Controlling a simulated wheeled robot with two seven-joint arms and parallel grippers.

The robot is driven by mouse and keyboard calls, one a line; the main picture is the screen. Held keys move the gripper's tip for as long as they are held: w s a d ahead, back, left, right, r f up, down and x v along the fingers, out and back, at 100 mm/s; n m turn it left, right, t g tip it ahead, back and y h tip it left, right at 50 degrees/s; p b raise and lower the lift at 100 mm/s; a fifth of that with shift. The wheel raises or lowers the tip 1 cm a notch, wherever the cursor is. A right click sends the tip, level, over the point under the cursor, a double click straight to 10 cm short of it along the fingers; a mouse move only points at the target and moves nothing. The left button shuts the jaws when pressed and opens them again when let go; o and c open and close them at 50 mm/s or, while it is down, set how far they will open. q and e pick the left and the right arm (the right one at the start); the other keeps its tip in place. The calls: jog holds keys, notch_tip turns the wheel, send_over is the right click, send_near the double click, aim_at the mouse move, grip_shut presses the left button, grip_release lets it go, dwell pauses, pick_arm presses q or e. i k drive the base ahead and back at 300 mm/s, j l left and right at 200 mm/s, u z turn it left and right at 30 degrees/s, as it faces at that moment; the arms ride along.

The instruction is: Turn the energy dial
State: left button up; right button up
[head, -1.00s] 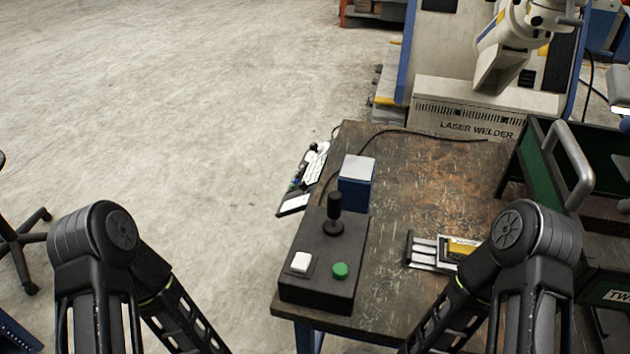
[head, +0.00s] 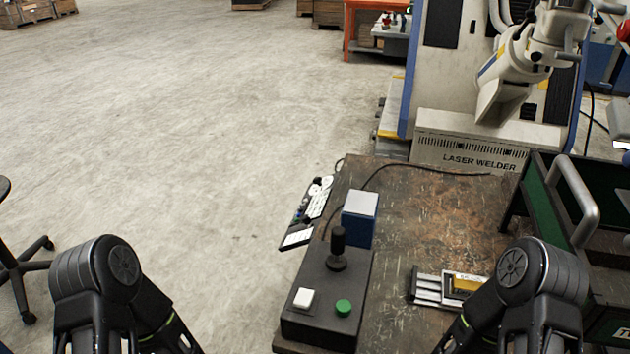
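No energy dial can be made out clearly. A side panel (head: 306,214) with small controls hangs at the bench's left edge, too small to read. The laser welder (head: 466,146) stands behind the bench. Both my arms show at the bottom left and bottom right, but their grippers are below the picture.
The workbench (head: 440,205) has a blue box (head: 359,218) and a metal fixture (head: 440,288) on it. A green-lined cart (head: 575,215) with a grey handle stands right. A chair (head: 18,260) is far left. The floor left of the bench is open.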

aim_at(317, 180)
jog(key=k+l, duration=1.1)
jog(key=z, duration=2)
jog(key=k+j, duration=0.15)
jog(key=j, duration=0.2)
jog(key=k+j, duration=0.15)
jog(key=j, duration=0.2)
jog(key=k+j, duration=0.15)
jog(key=j, duration=0.25)
jog(key=k+j+z, duration=0.2)
jog(key=k+j, duration=0.15)
jog(key=j, duration=0.3)
jog(key=k+j+z, duration=0.2)
jog(key=k+j, duration=0.2)
jog(key=j, duration=0.25)
jog(key=k+j+z, duration=0.2)
jog(key=k+j, duration=0.2)
jog(key=j, duration=0.15)
jog(key=j+z, duration=0.1)
jog(key=j, duration=0.35)
jog(key=k+j+z, duration=0.15)
jog(key=j, duration=0.3)
jog(key=k+j+z, duration=0.1)
jog(key=j, duration=0.35)
jog(key=k+j+z, duration=0.1)
jog(key=j, duration=0.35)
